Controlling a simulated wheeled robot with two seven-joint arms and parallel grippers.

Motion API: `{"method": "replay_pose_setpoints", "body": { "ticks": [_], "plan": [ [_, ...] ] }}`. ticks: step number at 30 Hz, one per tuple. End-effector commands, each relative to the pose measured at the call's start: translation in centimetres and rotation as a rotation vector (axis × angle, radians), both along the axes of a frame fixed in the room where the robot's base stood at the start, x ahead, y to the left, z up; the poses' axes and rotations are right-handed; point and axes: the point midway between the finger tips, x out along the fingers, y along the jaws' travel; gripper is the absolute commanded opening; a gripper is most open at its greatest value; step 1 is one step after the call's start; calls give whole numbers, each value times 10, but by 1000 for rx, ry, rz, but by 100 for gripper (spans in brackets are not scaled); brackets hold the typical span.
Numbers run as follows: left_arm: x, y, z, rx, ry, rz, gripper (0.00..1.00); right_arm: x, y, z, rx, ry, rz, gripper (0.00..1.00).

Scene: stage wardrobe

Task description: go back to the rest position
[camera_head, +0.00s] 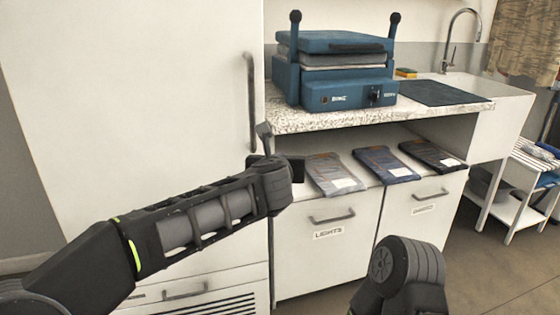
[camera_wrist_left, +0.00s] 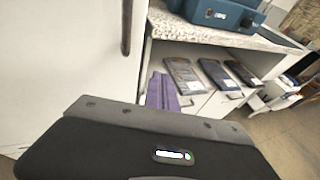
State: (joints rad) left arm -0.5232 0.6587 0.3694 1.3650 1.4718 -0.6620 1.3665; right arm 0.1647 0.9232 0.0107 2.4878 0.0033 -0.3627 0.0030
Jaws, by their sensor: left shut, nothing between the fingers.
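My left gripper (camera_head: 264,131) points up in the head view, in front of the tall white cabinet door near the left end of the counter. It is shut and empty. Its closed fingers (camera_wrist_left: 162,92) show in the left wrist view, in front of the white cabinet and apart from the garments. My right gripper is not in view; only a dark rounded link of my right arm shows at the bottom of the head view.
A blue press (camera_head: 340,75) stands on the speckled counter (camera_head: 300,121). Below lie a grey folded garment (camera_head: 328,170), a blue one (camera_head: 380,161) and a black one (camera_head: 428,154), above drawers labelled LIGHTS (camera_head: 328,233) and DARKS (camera_head: 423,210). A white rack (camera_head: 525,170) stands right.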

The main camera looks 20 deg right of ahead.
Motion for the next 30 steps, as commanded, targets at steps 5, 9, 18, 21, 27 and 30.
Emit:
{"method": "replay_pose_setpoints", "body": {
  "ticks": [5, 9, 18, 21, 27, 30],
  "plan": [
    [-6, 0, 2, 1, 0, 0, 0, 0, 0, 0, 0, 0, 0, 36],
    [-6, 0, 1, 1, 0, 0, 0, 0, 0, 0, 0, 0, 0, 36],
    [-5, -3, 5, 119, -56, -54, 0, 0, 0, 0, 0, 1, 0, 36],
    [-12, -15, -7, 372, -180, -171, 0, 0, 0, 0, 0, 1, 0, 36],
    [-31, -9, -145, 1159, -437, -560, 0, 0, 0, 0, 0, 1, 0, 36],
    [-46, 15, -223, 1438, -506, -762, 0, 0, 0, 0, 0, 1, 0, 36]
  ]
}}
